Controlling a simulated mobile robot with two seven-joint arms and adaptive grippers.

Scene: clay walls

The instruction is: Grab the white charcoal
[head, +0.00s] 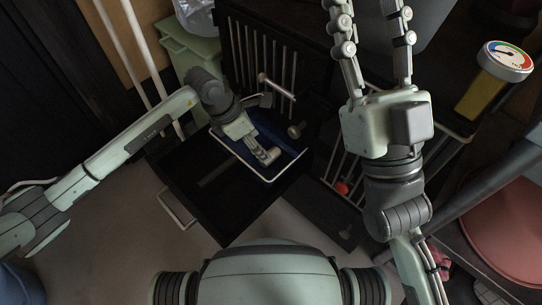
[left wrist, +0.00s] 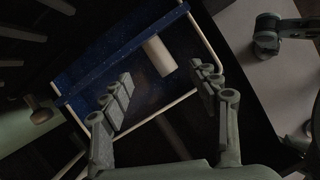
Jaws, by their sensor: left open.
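The white charcoal (left wrist: 160,56) is a short pale cylinder lying in a blue, speckled tray with a pale rim (left wrist: 152,112), in the left wrist view. My left gripper (left wrist: 162,88) is open above the tray, its fingers apart on either side of the near end of the charcoal, with no contact visible. In the head view my left gripper (head: 268,157) reaches down into the blue tray (head: 287,168), and I cannot make out the charcoal there. My right gripper (head: 369,18) is raised in front, its fingers apart and empty.
The tray sits in a dark open drawer (head: 205,200) with a light handle. A knob (head: 296,130) and a barred rack (head: 265,55) are close to the tray. A green bin (head: 190,50) stands behind, and a dial gauge (head: 505,58) is at right.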

